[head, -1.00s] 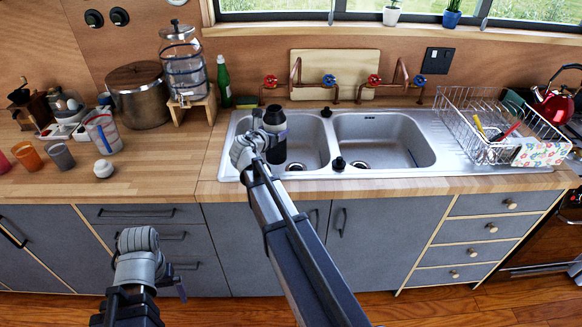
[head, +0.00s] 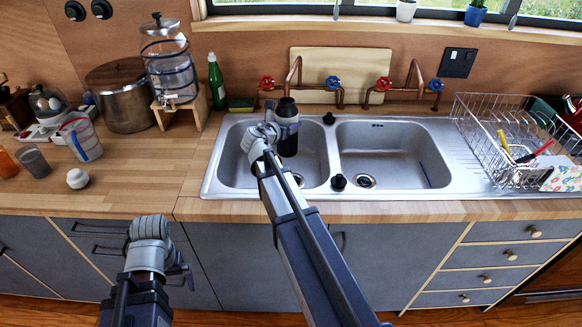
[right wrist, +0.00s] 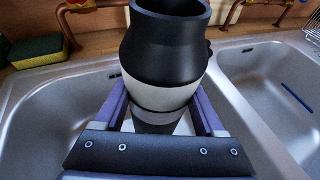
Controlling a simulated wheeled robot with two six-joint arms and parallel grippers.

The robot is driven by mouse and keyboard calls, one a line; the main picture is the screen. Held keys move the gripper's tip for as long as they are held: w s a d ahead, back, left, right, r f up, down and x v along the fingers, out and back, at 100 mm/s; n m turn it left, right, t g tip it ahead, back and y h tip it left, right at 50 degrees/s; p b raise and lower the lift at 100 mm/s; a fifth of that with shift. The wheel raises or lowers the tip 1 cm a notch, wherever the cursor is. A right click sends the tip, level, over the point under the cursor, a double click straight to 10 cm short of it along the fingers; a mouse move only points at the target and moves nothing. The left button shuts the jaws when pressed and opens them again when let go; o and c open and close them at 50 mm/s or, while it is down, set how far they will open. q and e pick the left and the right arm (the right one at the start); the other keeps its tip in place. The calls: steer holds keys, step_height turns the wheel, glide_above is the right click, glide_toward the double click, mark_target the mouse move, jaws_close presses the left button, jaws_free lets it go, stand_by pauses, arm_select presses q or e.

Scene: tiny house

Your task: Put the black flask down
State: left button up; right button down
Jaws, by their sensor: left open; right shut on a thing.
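The black flask (head: 288,134) with a light band is upright over the left sink basin in the head view. My right gripper (head: 272,131) is shut around it. In the right wrist view the flask (right wrist: 165,55) stands between the two purple fingers, its wide black mouth open at the top. Whether its base touches anything is hidden. My left gripper (head: 180,275) is open and empty, low in front of the cabinet doors, apart from everything.
The double sink (head: 215,185) has a second, empty basin to the right. A wire dish rack (head: 500,135) stands further right. The wooden counter (head: 130,185) left of the sink has free room beside a small white object (head: 77,179). Copper taps (head: 300,85) rise behind the sink.

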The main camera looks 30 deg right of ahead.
mark_target(284, 148)
step_height(284, 148, down, 10)
steer(key=b, duration=1)
steer(key=shift+f, duration=0.1)
jaws_free()
steer(key=shift+r, duration=0.25)
steer(key=p+v, duration=0.4)
steer(key=v, duration=0.8)
